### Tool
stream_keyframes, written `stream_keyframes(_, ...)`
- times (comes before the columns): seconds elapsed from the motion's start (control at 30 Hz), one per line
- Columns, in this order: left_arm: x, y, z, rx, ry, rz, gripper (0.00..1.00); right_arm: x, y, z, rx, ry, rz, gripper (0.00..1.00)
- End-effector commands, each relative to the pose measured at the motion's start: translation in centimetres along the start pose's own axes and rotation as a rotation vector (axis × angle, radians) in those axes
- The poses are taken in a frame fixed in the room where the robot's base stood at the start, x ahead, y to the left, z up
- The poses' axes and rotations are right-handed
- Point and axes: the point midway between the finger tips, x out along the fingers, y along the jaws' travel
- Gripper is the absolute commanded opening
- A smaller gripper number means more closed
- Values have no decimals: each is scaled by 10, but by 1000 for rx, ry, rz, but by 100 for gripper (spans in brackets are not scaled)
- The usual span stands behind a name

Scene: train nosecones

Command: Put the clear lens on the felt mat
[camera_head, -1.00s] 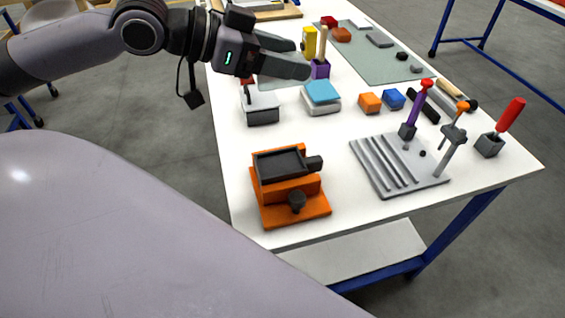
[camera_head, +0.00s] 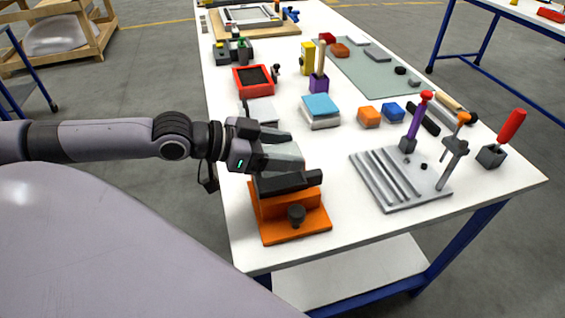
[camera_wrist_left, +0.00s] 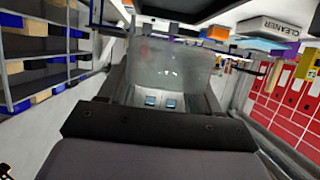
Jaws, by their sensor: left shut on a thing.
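My left gripper (camera_head: 292,157) is shut on the clear lens (camera_head: 284,153), a pale see-through panel between its fingers. The left wrist view shows the lens (camera_wrist_left: 168,66) as a hazy sheet standing out past the fingers. In the head view the gripper and lens are over the back of the orange vise (camera_head: 291,215); I cannot tell whether the lens touches it. A flat grey-green mat (camera_head: 378,74), which looks like the felt mat, lies at the back right of the white table. My right gripper is out of view.
A blue-topped block (camera_head: 321,106), an orange block (camera_head: 369,117) and a blue block (camera_head: 393,112) stand mid-table. A grooved grey plate (camera_head: 385,185) and upright tools are at the right. A red tray (camera_head: 253,80) is behind. Several small items lie on the mat; its middle is bare.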

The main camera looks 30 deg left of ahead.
Motion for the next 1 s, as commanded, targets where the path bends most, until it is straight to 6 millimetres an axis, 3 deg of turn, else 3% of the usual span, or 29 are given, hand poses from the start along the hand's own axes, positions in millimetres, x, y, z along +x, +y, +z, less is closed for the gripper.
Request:
stream_keyframes(0.23,12,0,29,-4,-1,0,28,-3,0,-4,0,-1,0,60)
stream_keyframes(0.6,15,0,36,0,0,0,28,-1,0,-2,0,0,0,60)
stream_keyframes(0.63,15,0,36,0,-1,0,67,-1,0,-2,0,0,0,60)
stream_keyframes(0.7,14,0,36,0,-1,0,89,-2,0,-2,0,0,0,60)
stream_keyframes(1.0,14,0,36,0,-2,0,89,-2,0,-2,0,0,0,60)
